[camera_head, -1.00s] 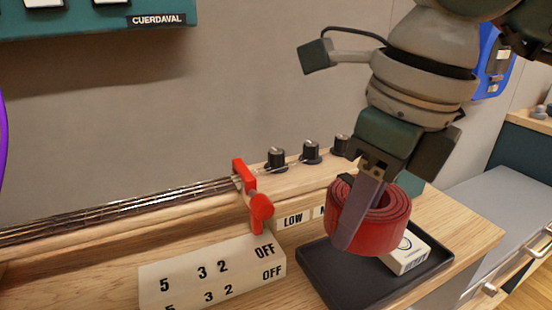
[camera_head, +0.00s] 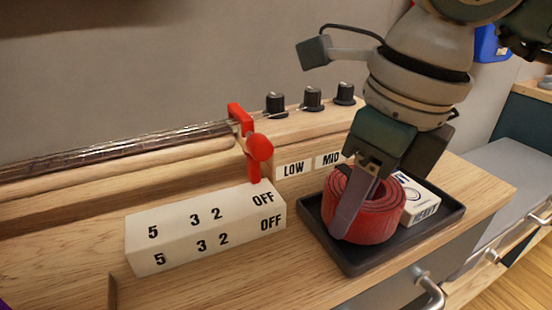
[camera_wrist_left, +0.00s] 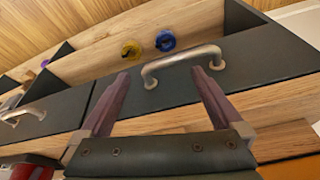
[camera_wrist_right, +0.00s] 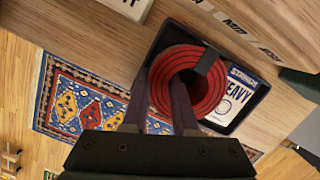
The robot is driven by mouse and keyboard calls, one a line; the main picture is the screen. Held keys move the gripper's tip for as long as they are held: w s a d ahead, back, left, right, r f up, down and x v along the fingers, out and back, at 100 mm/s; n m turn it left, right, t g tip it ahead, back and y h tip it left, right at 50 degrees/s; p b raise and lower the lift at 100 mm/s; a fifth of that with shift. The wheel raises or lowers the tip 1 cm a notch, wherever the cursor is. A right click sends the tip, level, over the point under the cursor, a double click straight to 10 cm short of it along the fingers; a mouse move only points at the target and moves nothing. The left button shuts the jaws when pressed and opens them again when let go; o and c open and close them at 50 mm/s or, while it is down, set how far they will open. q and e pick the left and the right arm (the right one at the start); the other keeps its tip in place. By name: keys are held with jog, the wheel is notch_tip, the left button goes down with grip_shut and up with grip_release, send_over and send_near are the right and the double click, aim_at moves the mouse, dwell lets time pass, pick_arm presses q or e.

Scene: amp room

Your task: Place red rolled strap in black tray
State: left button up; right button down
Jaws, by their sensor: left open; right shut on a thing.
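The right wrist view shows the strap (camera_wrist_right: 212,92) between the fingers too. The strap is over the left part of the black tray (camera_head: 350,262), low within its outline; I cannot tell whether it touches the tray floor. A white box (camera_head: 421,205) lies in the tray, right beside the strap. My left gripper (camera_wrist_left: 160,78) is open and empty before a drawer handle (camera_wrist_left: 183,62); it is outside the head view.
A long white block with numbers (camera_head: 205,228) and a red clamp (camera_head: 258,150) stand left of the tray. Black knobs (camera_head: 312,98) line the panel behind. The wooden bench ends just in front of and right of the tray, with drawer handles (camera_head: 430,287) below.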

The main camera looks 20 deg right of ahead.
pick_arm(q)
jog(key=shift+d+f+b, duration=0.1)
jog(key=shift+f+b, duration=0.2)
pick_arm(e)
jog(key=shift+f, duration=0.3)
pick_arm(q)
jog(key=shift+d+f, duration=0.1)
jog(key=shift+f, duration=0.05)
pick_arm(e)
jog(key=shift+d+f, duration=0.1)
jog(key=shift+f, duration=0.1)
